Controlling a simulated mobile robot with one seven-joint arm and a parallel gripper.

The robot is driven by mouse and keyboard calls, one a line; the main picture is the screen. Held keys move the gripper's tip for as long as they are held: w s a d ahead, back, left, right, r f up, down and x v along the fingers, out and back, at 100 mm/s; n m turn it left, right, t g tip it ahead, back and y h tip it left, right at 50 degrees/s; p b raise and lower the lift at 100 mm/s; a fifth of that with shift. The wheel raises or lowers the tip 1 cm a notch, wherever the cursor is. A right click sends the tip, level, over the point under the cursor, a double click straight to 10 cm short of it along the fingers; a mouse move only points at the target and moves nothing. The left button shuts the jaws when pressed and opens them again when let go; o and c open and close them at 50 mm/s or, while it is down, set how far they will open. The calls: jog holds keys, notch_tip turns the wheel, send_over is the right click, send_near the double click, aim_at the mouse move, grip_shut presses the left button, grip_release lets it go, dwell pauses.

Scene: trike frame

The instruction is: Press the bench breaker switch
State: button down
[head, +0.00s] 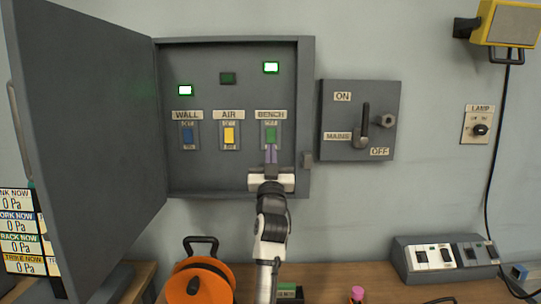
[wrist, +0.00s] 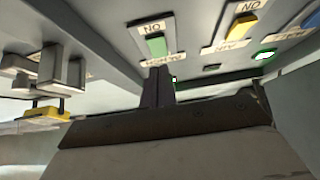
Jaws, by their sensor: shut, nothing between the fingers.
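The bench breaker switch (head: 271,135) is a green rocker under the BENCH label, at the right inside the open grey breaker box (head: 305,70). It also shows in the wrist view (wrist: 157,47), with an ON label beside it. The lamp above it (head: 271,67) is lit green. My gripper (head: 271,152) is shut and empty, its dark purple fingers pointing into the box at the switch's lower end. In the wrist view the fingertips (wrist: 158,72) overlap the BENCH label close to the switch. I cannot tell whether they touch it.
The yellow AIR switch (head: 229,135) has a dark lamp; the blue WALL switch (head: 188,135) has a lit one. The box door (head: 85,140) stands open at left. The mains lever panel (head: 360,120) is to the right. An orange reel (head: 200,283) stands on the bench below.

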jog(key=s+f+b, duration=0.4)
jog(key=s+f, duration=0.2)
jog(key=f, duration=0.2)
jog(key=shift+s, duration=0.15)
